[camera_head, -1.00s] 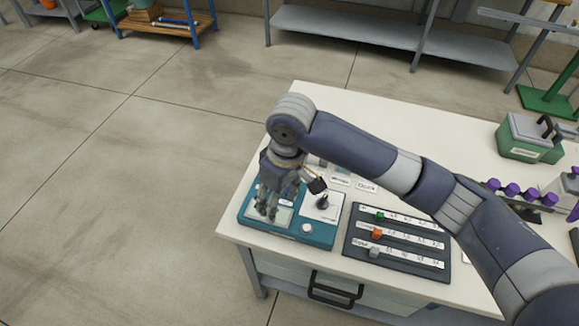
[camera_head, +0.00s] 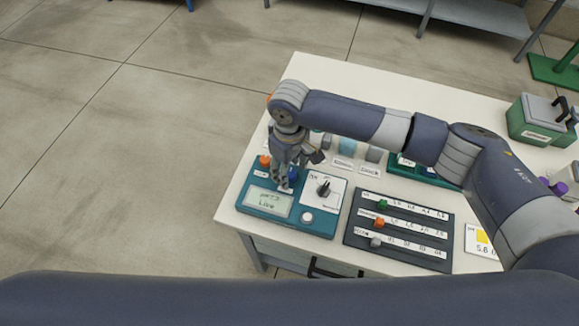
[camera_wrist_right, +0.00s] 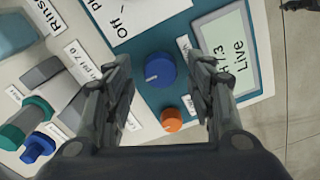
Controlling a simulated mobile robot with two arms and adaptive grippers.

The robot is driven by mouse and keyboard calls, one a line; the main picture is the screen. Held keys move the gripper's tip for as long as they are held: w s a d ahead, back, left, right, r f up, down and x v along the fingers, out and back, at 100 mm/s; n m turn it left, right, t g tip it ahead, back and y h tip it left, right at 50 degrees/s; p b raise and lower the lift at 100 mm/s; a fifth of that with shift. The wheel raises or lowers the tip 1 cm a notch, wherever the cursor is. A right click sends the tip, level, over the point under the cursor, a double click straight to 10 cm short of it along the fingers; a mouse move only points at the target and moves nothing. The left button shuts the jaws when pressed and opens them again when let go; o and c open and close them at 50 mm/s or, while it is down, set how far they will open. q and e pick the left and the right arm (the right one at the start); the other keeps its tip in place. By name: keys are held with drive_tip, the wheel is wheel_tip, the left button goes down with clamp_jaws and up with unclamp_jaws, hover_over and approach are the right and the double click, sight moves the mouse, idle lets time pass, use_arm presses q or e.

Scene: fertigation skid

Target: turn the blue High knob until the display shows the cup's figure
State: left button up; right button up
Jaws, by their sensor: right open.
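The teal meter (camera_head: 287,222) stands at the table's front left corner. Its display (camera_head: 268,205) reads "Live" under a figure that looks like 7.3 in the right wrist view (camera_wrist_right: 226,58). The blue knob (camera_wrist_right: 160,70) is upright on the panel, partly hidden by my fingers in the head view (camera_head: 292,174). An orange knob (camera_wrist_right: 172,120) sits beside it. My right gripper (camera_head: 283,184) is open, pointing down over the blue knob, one finger on either side; I cannot tell whether they touch it. My left gripper is out of view. I cannot pick out the cup's figure for sure.
A dark board (camera_head: 398,232) with green, orange and grey sliders lies right of the meter. A card with a yellow patch (camera_head: 482,236) lies further right. A green box (camera_head: 541,120) stands at the right.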

drive_tip(key=shift+s+f, duration=0.1)
drive_tip(key=shift+f, duration=0.35)
drive_tip(key=c, duration=1.1)
drive_tip(key=shift+o, duration=0.2)
drive_tip(key=shift+r+n+p, duration=0.1)
drive_tip(key=shift+n+p, duration=0.3)
drive_tip(key=shift+n, duration=0.1)
drive_tip(key=shift+n+p, duration=0.5)
drive_tip(key=shift+n, duration=0.2)
drive_tip(key=n+p, duration=0.2)
drive_tip(key=n, duration=0.2)
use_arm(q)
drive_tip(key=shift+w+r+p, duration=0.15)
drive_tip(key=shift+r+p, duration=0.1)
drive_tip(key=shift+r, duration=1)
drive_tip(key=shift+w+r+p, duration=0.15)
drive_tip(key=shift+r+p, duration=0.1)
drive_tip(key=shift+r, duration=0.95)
use_arm(e)
drive_tip(key=shift+n, duration=2.7)
